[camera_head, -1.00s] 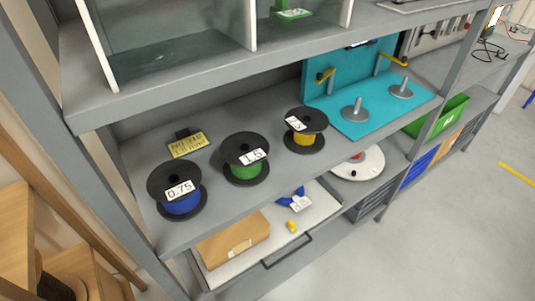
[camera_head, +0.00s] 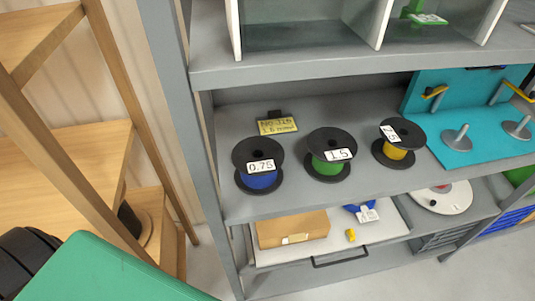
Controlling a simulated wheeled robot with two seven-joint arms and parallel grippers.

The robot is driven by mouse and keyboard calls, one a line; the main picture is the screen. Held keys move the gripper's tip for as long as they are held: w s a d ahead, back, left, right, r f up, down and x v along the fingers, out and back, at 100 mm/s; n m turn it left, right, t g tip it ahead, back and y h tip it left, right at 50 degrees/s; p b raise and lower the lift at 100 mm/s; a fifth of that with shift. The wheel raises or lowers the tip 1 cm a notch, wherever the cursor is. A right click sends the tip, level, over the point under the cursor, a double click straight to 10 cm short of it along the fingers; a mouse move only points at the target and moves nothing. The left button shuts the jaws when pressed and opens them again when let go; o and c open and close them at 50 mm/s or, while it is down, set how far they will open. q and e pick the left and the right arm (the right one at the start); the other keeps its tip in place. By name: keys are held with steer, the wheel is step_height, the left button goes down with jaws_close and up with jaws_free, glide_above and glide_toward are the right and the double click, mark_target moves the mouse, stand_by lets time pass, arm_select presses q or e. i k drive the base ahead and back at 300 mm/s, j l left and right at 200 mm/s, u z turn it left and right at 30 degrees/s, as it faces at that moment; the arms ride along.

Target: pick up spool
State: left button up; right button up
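Three black-flanged spools stand in a row on the grey middle shelf in the head view. The left spool (camera_head: 259,179) has blue wire and a 0.75 label. The middle spool (camera_head: 329,166) has green wire and a 1.5 label. The right spool (camera_head: 396,154) has yellow wire and a 2.5 label, partly readable. Neither of my grippers shows in the view.
A teal board with grey pegs (camera_head: 457,139) sits right of the spools. A yellow label (camera_head: 277,126) stands behind them. The lower drawer holds a cardboard box (camera_head: 292,230). A wooden rack (camera_head: 82,170) stands left. A green surface (camera_head: 100,272) fills the lower left corner.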

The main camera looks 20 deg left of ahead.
mark_target(257, 162)
steer(key=u, duration=0.8)
